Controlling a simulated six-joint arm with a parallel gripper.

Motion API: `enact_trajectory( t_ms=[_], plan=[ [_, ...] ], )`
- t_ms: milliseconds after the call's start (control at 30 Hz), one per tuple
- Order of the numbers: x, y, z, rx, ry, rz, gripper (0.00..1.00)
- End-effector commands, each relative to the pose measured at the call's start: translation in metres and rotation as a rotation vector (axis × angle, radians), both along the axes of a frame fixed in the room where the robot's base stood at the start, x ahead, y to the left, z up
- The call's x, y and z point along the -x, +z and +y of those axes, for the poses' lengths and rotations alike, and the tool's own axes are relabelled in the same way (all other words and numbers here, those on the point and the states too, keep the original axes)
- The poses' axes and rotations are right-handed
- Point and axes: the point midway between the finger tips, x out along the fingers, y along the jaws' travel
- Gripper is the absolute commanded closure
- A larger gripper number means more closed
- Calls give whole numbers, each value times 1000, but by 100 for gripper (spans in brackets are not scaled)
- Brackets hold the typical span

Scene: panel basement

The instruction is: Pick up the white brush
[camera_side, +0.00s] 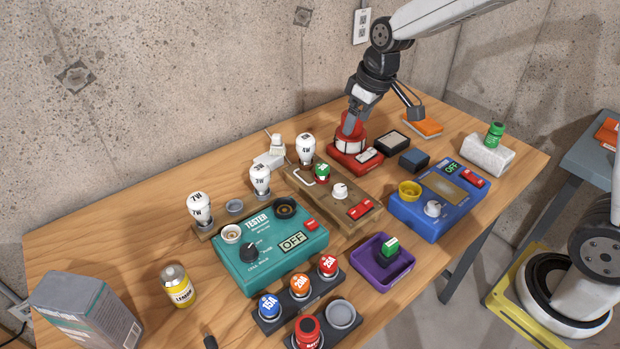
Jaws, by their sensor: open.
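No object is clearly recognisable as a white brush at this size. A small white item (272,156) with an upright knob stands near the back edge of the table, left of my gripper; I cannot tell if it is the brush. My gripper (383,114) is open, its fingers spread apart near the back of the table. One finger is over or in front of a red device (357,161) with a round top; I cannot tell whether they touch. Nothing shows held between the fingers.
Bulbs (260,179) stand along the back. A teal tester (270,262), brown panel (330,195), blue box (437,205) and purple tray (364,264) crowd the middle. A white block (484,156) bears a green item. The wooden table (120,235) has free room at left.

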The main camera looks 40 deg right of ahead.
Motion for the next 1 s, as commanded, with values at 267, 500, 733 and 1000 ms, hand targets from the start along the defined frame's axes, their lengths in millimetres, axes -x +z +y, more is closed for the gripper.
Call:
enact_trajectory(
  t_ms=[267,500,733,1000],
  plan=[
    [-73,-1,7,-16,142,-22,21],
    [-128,-7,14,-31,271,-52,21],
    [-171,-18,21,-44,392,-84,21],
    [-196,-26,26,-53,476,-112,21]
  ],
)
